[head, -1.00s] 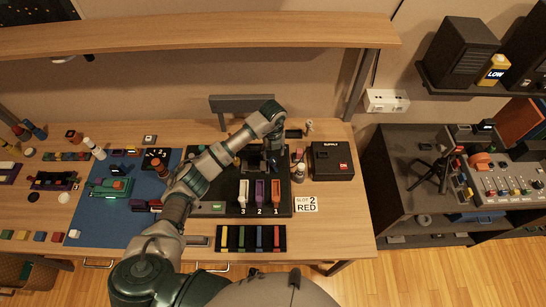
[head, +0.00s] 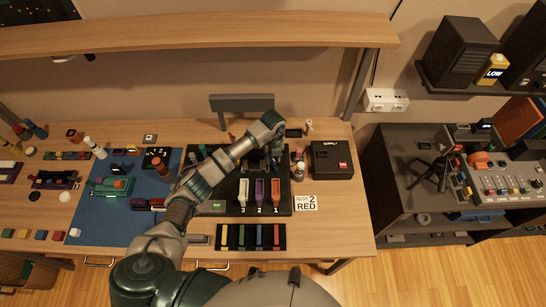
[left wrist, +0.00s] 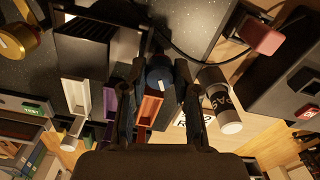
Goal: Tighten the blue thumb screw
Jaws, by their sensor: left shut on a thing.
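The blue thumb screw (left wrist: 160,72) is a round dark blue knob with a pale mark, seen between the fingers in the left wrist view. My left gripper (left wrist: 161,68) is shut on it, one finger on each side. In the head view my left gripper (head: 275,160) reaches down at the back right of the black station (head: 225,207), and the screw is hidden there. My right gripper is not in view.
White, purple and orange holders (head: 276,190) stand in front of the gripper. A bottle (left wrist: 221,100) is close on its right. A black supply box (head: 332,160) sits farther right. A "SLOT 2 RED" card (head: 306,203) and a colored-block tray (head: 251,247) lie in front.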

